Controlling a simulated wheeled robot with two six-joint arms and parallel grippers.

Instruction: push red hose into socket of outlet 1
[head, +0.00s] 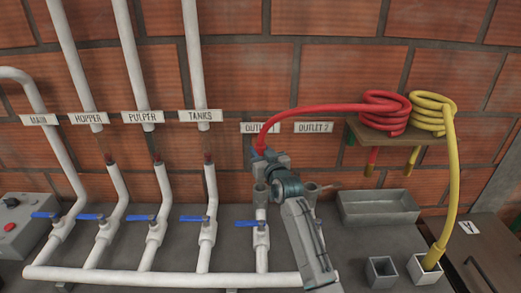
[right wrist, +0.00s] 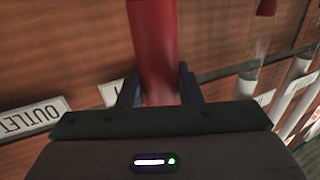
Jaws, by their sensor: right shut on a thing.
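The red hose (head: 310,112) runs from a coil on the shelf, left across the wall, and down to my right gripper (head: 262,156). My right gripper is shut on the red hose near its end, and the hose (right wrist: 153,45) also shows between the two fingers (right wrist: 158,88) in the right wrist view. The outlet 1 pipe (head: 261,212) with its grey socket (head: 260,190) stands just below the gripper. The hose tip is hidden behind the gripper, so I cannot tell whether it touches the socket. The outlet 1 label (head: 256,128) is partly covered by the hose. My left gripper is not in view.
The outlet 2 socket (head: 312,188) stands close on the right, partly behind my arm. Blue-handled valves (head: 248,223) line the pipes on the left. A yellow hose (head: 452,170) hangs from the shelf (head: 425,139) into a white square holder (head: 416,273). A grey tray (head: 380,208) stands below the shelf.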

